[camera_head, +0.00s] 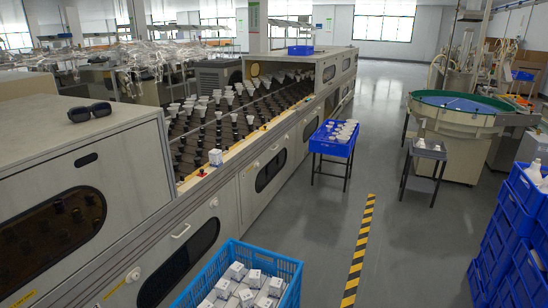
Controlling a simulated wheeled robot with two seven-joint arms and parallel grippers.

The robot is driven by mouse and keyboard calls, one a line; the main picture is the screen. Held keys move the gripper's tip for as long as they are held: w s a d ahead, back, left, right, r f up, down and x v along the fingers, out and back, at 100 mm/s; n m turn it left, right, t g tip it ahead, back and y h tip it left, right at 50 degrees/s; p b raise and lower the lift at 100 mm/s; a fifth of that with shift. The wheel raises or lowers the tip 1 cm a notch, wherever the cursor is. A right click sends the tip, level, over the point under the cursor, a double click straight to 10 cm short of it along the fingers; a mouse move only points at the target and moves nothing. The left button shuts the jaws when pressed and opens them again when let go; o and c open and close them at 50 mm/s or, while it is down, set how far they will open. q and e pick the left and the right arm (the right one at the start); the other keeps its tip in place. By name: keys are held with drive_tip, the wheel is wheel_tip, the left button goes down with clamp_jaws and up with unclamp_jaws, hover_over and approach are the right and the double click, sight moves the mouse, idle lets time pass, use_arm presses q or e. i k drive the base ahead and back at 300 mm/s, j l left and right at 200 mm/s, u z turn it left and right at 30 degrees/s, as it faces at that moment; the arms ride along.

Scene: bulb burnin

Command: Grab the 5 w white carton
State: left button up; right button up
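Several small white cartons (253,276) lie jumbled in a blue crate at the bottom of the head view. Neither of my grippers is in view.
The blue crate (292,265) stands beside the long grey machine (180,228) with rows of bulbs. A blue bin on a stand (332,146) is farther back. Stacked blue crates (515,232) are at the right. The floor (415,235) between is clear, with a striped line.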

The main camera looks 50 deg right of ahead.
sight(215, 155)
drive_tip(key=z, duration=1.1)
drive_tip(key=i+l+z, duration=0.4)
drive_tip(key=i+l, duration=0.15)
drive_tip(key=l, duration=0.2)
drive_tip(key=i+l+z, duration=0.4)
drive_tip(key=i+l, duration=0.15)
drive_tip(key=i+l+z, duration=0.4)
drive_tip(key=i, duration=0.35)
drive_tip(key=i+u, duration=0.15)
drive_tip(key=i, duration=0.5)
drive_tip(key=i+l+u, duration=0.1)
drive_tip(key=i, duration=0.5)
drive_tip(key=i+l+u, duration=0.15)
drive_tip(key=i, duration=0.5)
drive_tip(key=i+j+u, duration=0.15)
drive_tip(key=u, duration=0.3)
drive_tip(key=i+u, duration=0.7)
drive_tip(key=u, duration=0.25)
drive_tip(key=i+l+u, duration=0.2)
drive_tip(key=u, duration=0.25)
